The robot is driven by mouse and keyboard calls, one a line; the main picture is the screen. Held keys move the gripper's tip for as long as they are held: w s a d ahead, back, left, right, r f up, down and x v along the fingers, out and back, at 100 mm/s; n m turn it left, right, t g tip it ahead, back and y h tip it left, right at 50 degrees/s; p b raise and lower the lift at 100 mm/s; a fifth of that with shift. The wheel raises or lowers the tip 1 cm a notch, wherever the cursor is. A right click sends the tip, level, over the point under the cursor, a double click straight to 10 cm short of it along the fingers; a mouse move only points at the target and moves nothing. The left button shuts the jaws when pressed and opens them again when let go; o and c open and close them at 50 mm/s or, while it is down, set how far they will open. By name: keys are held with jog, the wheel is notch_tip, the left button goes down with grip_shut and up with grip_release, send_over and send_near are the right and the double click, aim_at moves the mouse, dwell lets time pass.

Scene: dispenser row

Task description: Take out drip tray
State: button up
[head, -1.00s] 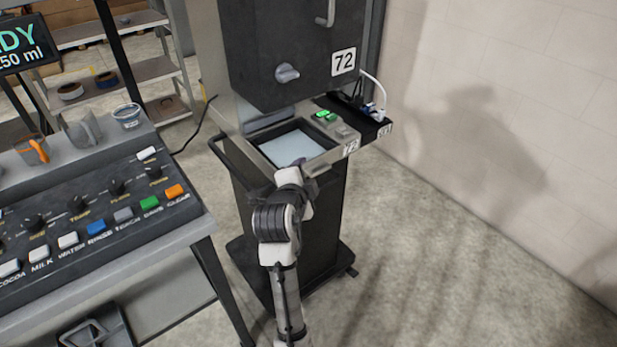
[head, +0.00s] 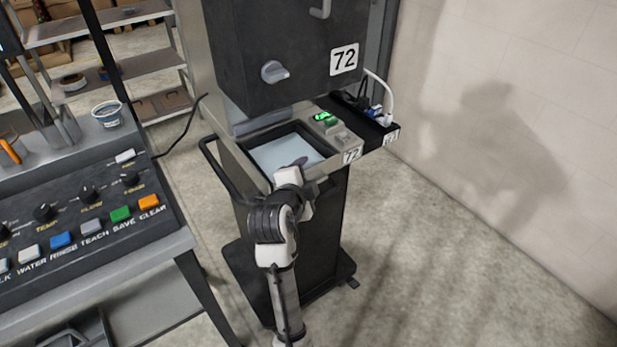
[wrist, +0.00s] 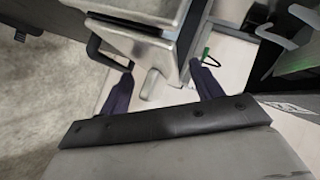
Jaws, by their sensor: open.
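A pale flat-bottomed tray with a dark rim, which looks like the drip tray (head: 270,153), sits in the base of the dispenser marked 72 (head: 285,70). My gripper (head: 301,164) is over the front edge of this tray in the head view, its tips partly hidden by my wrist. In the wrist view my gripper (wrist: 161,74) is open, its two dark fingers well apart. A grey metal edge (wrist: 168,58) runs between and beyond them. I cannot tell whether the fingers touch anything.
A console with coloured buttons (head: 80,230) stands on the left, with a small cup (head: 107,113) on its ledge. A green-lit panel (head: 326,118) and a plugged-in power strip (head: 378,125) are right of the tray. A black rail (head: 222,170) runs along its left. The floor at right is clear.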

jog(key=shift+c, duration=0.5)
jog(key=shift+r, duration=0.15)
grip_shut()
jog(key=shift+r, duration=0.1)
jog(key=shift+r, duration=0.15)
